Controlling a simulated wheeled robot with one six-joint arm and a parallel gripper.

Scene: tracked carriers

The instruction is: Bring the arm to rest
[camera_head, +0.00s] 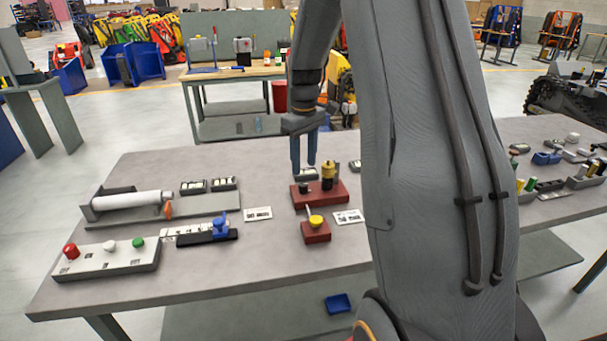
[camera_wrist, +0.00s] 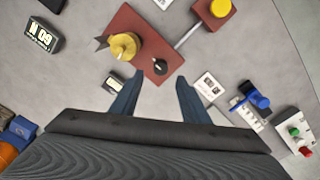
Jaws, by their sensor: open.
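My gripper (camera_head: 304,150) hangs from the arm above the back of the grey table (camera_head: 290,250), fingers pointing down. Its two blue fingers also show in the wrist view (camera_wrist: 155,98), spread apart with nothing between them. Below and in front of the fingers is a red block with a yellow-and-black cylinder and a black knob (camera_head: 322,193). The same red block shows in the wrist view (camera_wrist: 138,28), just beyond the fingertips. The gripper appears apart from it.
A smaller red block with a yellow knob (camera_head: 316,230) stands nearer. A button box (camera_head: 108,258), a white cylinder in a holder (camera_head: 130,201) and a blue-handled part (camera_head: 210,232) stand at left. Small parts and trays (camera_head: 560,172) lie at right. Bare table lies in front.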

